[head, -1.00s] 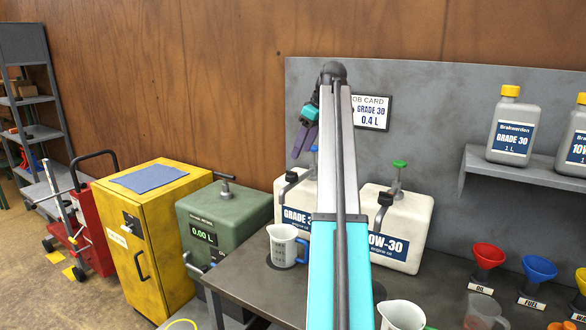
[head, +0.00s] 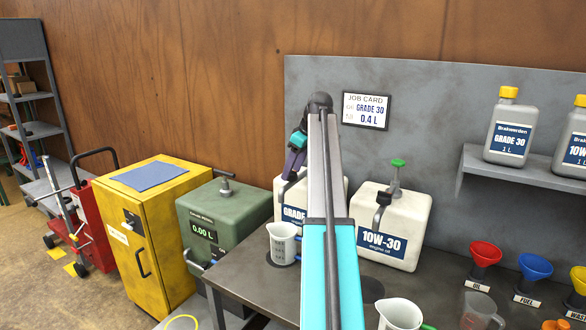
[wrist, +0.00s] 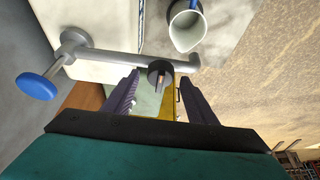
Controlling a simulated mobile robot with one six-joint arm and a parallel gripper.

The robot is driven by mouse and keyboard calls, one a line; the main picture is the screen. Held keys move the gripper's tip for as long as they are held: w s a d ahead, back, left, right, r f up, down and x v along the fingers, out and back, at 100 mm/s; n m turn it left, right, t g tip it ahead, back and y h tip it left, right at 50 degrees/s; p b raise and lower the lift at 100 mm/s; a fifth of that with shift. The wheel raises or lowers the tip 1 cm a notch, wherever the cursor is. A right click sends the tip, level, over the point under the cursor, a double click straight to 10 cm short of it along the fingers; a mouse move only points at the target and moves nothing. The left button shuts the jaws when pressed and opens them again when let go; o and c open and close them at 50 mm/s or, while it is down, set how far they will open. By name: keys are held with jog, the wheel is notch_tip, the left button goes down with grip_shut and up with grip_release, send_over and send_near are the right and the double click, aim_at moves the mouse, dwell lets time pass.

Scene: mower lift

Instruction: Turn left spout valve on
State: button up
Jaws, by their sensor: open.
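The left white container, labelled GRADE (head: 292,215), stands on the bench, partly hidden behind my arm. In the wrist view its grey spout pipe (wrist: 120,60) runs across, with a blue round knob (wrist: 40,86) at the left end. A black cylindrical valve piece (wrist: 160,73) sits on the pipe, facing me. My gripper (wrist: 165,85) is open, with its purple fingers on either side of the black piece as seen from the wrist; I cannot tell whether they touch it. In the head view my gripper (head: 292,165) is above the left container's front.
A measuring jug (head: 283,243) stands in front of the left container and shows in the wrist view (wrist: 187,28). The 10W-30 container (head: 395,220) with a green knob is to the right. A green tank (head: 222,215) stands left. A job card (head: 366,110) hangs behind.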

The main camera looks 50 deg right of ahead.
jog(key=shift+d, duration=0.1)
jog(key=c, duration=1)
jog(key=shift+c, duration=0.2)
jog(key=shift+m, duration=0.5)
jog(key=shift+a+m+h+p, duration=0.15)
jog(key=shift+m+h, duration=0.25)
jog(key=shift+m, duration=0.2)
jog(key=shift+a+m+h+p, duration=0.15)
jog(key=shift+m+h, duration=0.25)
jog(key=shift+m, duration=0.2)
jog(key=m+h, duration=0.1)
jog(key=m, duration=0.1)
jog(key=m+p, duration=0.1)
jog(key=m, duration=0.2)
jog(key=shift+a+h, duration=0.1)
jog(key=shift+h, duration=0.3)
jog(key=m, duration=0.2)
jog(key=m+g+h, duration=0.1)
jog(key=m, duration=0.2)
jog(key=shift+w+a+g+p, duration=0.1)
jog(key=shift+w+g+p, duration=0.1)
jog(key=shift+g+p, duration=0.15)
jog(key=shift+w+m+g+h, duration=0.1)
jog(key=shift+m+g+h, duration=0.25)
jog(key=shift+m, duration=0.8)
jog(key=shift+m+g+h, duration=0.15)
jog(key=shift+m+g, duration=0.35)
jog(key=shift+m, duration=0.65)
